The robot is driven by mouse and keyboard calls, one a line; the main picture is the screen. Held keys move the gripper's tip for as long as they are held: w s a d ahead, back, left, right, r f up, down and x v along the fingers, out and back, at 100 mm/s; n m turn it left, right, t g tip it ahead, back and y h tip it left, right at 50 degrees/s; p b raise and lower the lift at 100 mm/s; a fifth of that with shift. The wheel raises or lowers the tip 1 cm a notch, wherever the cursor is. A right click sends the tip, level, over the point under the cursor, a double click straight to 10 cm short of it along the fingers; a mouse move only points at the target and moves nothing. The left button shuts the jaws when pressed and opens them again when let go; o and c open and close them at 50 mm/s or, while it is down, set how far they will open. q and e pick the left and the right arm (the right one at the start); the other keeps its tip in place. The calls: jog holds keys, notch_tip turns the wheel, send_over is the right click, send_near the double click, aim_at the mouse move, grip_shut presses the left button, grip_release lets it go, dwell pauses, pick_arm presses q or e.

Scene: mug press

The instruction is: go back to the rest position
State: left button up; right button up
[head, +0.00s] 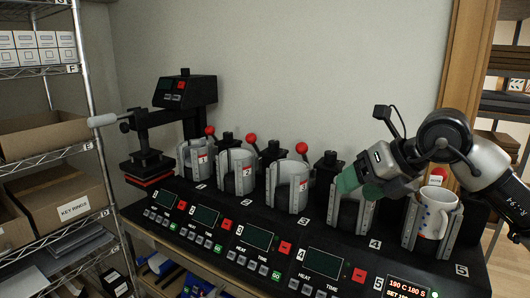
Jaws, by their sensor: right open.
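My right gripper (358,187) comes in from the right, its green fingertips over the heater of station 4 (352,217). It is open, and no object shows between its fingers. The station 5 display (407,288) is lit and reads 190 C 180 S. My left gripper is not in view.
Heaters of stations 1 (194,160), 2 (236,173) and 3 (288,186) stand left, with red-knobbed levers. A flat press (148,165) stands at the far left. Wire shelves (50,165) with boxes are beyond it. A wall is close behind; a wooden post (461,60) stands right.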

jog(key=s+a+f+m+t+y, duration=0.15)
jog(key=s+a+m+y, duration=0.35)
jog(key=a+y, duration=0.9)
jog(key=s+d+f+m+t+h, duration=0.2)
jog(key=d+f+m+t+h, duration=0.2)
jog(key=d+f+m+h, duration=0.65)
jog(key=s+d+f+m+t+h, duration=0.2)
jog(key=d+f+m+t+h, duration=0.3)
jog(key=f+m+h, duration=1.05)
jog(key=s+d+f+m+g+y, duration=0.1)
jog(key=s+f+m+g+y, duration=0.1)
jog(key=s+f+g, duration=0.35)
jog(key=s+f+m+g+y, duration=0.2)
jog(key=s+f+g, duration=0.1)
jog(key=s, duration=0.6)
jog(key=s+d+f+m+g+y, duration=0.1)
jog(key=s+f+m+g+y, duration=0.1)
jog(key=s+f+g, duration=0.35)
notch_tip(320, 180, down, 24)
jog(key=s+b, duration=0.1)
jog(key=b, duration=0.1)
jog(key=s+d+f+g, duration=0.1)
jog(key=s+d+f, duration=0.2)
jog(key=s+f, duration=1.4)
notch_tip(320, 180, down, 2)
jog(key=shift+n+h+b, duration=0.3)
jog(key=shift+n+b, duration=0.1)
